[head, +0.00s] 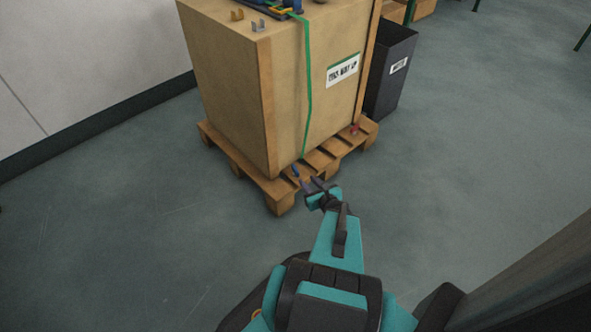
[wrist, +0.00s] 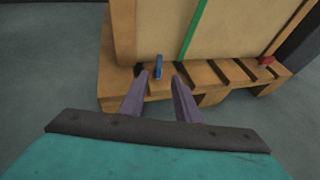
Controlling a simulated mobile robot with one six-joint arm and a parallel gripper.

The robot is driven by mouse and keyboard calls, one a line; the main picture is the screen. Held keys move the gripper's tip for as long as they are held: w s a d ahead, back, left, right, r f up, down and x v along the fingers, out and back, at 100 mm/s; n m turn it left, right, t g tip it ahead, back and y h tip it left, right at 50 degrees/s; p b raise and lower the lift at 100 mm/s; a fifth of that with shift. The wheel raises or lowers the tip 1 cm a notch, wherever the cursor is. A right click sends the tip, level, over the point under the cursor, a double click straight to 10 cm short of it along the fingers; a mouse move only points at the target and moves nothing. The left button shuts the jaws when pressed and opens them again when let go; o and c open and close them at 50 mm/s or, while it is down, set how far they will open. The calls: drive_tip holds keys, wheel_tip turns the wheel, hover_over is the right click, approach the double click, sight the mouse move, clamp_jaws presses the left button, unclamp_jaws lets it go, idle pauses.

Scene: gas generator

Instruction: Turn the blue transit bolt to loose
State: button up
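The blue transit bolt (wrist: 158,67) stands upright on the wooden pallet (wrist: 115,95) at the foot of the crate in the wrist view. In the head view the blue bolt (head: 296,171) is a small mark at the crate's near bottom edge. My gripper (wrist: 160,76) is open, with its two fingers apart and pointing towards the bolt. The bolt shows between and beyond the fingertips, and nothing is held. In the head view my gripper (head: 308,184) is low, just in front of the pallet. Whether a finger touches the bolt cannot be told.
The large crate (head: 230,90) with a green strap stands on the pallet. A red bolt (head: 354,129) sits at the pallet's right part and also shows in the wrist view (wrist: 265,60). A dark bin (head: 388,75) stands behind at right. Floor around is clear.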

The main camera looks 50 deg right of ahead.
drive_tip(key=shift+w+f, duration=0.1)
drive_tip(key=shift+w, duration=0.05)
drive_tip(key=b, duration=0.7)
approach(296, 169)
drive_tip(key=w+f, duration=0.1)
drive_tip(key=w, duration=0.1)
drive_tip(key=shift+d+b+x, duration=0.15)
drive_tip(key=shift+b+x, duration=0.7)
drive_tip(key=shift+x, duration=1.25)
drive_tip(key=shift+d+b+x, duration=0.1)
drive_tip(key=shift+b+x, duration=0.75)
drive_tip(key=shift+x, duration=1.25)
drive_tip(key=shift+r, duration=0.1)
clamp_jaws()
